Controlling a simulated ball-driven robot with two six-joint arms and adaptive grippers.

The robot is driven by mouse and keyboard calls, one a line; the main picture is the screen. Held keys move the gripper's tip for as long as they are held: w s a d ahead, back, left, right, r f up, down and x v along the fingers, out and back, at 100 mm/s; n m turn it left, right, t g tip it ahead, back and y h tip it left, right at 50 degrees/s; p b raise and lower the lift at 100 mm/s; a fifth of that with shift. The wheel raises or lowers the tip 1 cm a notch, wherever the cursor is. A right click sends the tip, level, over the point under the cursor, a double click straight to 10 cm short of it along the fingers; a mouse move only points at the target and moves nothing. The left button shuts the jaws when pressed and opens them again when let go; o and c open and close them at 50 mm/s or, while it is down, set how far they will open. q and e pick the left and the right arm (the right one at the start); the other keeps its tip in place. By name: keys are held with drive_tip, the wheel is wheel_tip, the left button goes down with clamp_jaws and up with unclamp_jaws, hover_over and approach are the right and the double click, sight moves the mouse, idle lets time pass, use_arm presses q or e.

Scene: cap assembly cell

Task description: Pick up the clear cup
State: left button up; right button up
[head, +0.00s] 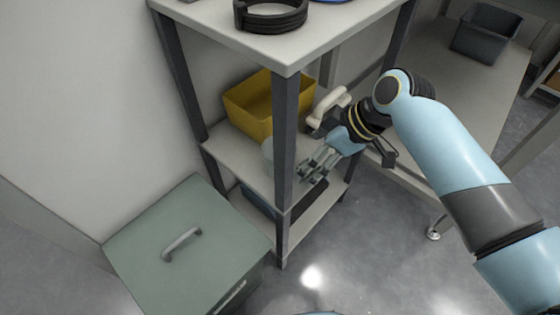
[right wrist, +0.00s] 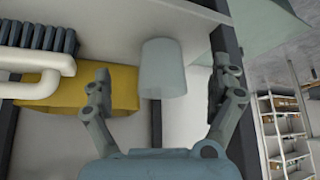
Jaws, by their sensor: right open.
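The clear cup (right wrist: 161,68) is a pale, translucent tumbler in the right wrist view, between the spread fingers of my right gripper (right wrist: 158,88). I see clear space on both sides of it, so the fingers do not touch it. In the head view the cup (head: 268,152) is mostly hidden behind the shelf's front post, on the middle shelf. My right gripper (head: 312,165) is open and empty there, just right of that post. My left gripper is not in view.
A yellow bin (head: 250,103) stands on the middle shelf beside the cup. A white-handled brush (head: 328,104) lies near my right wrist. The dark front post (head: 285,150) stands close to the fingers. A black cable coil (head: 270,14) lies on the top shelf. A green lidded box (head: 185,250) stands lower left.

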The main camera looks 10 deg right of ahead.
sight(271, 156)
drive_tip(key=w+a, duration=0.1)
drive_tip(key=a, duration=0.2)
drive_tip(key=shift+w+f+b, duration=0.1)
drive_tip(key=shift+w+b, duration=0.2)
drive_tip(key=shift+w, duration=0.1)
drive_tip(key=shift+w+a, duration=0.4)
drive_tip(key=shift+a, duration=0.05)
drive_tip(key=shift+w+a, duration=0.15)
drive_tip(key=shift+a, duration=0.15)
drive_tip(key=b+x, duration=0.3)
drive_tip(key=x, duration=0.2)
drive_tip(key=shift+w+a, duration=0.15)
drive_tip(key=shift+a, duration=0.15)
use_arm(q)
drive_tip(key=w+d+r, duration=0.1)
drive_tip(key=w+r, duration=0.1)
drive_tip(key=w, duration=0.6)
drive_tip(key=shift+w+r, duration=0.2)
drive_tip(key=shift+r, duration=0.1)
use_arm(e)
drive_tip(key=shift+c, duration=0.4)
drive_tip(key=c, duration=0.8)
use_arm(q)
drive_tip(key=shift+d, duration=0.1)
use_arm(e)
drive_tip(key=shift+c, duration=0.5)
